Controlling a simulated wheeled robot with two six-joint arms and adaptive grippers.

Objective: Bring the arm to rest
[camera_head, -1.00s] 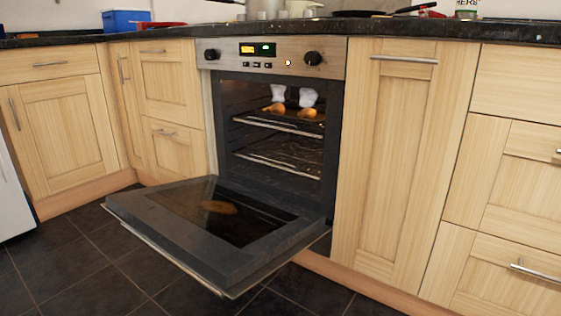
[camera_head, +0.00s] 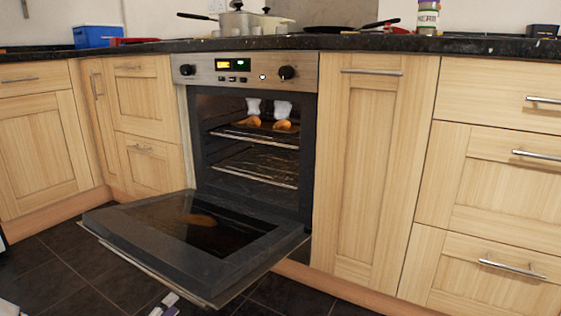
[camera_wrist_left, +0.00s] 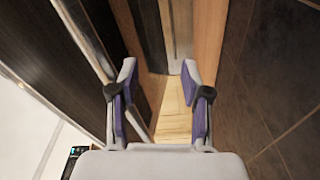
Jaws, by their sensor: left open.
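My left gripper (camera_head: 166,304) just enters the bottom edge of the head view, low over the dark floor and in front of the open oven door. Only its fingertips show there. In the left wrist view my left gripper (camera_wrist_left: 159,85) has its two purple-padded fingers spread apart, with nothing between them. The right gripper shows in neither view.
The oven door (camera_head: 127,247) hangs open and juts out above the floor. Two brown food pieces (camera_head: 253,121) lie on the oven's upper rack. Wooden cupboards (camera_head: 368,170) stand either side. Pots (camera_head: 240,22) stand on the dark worktop. Dark tiled floor (camera_head: 50,268) is clear at left.

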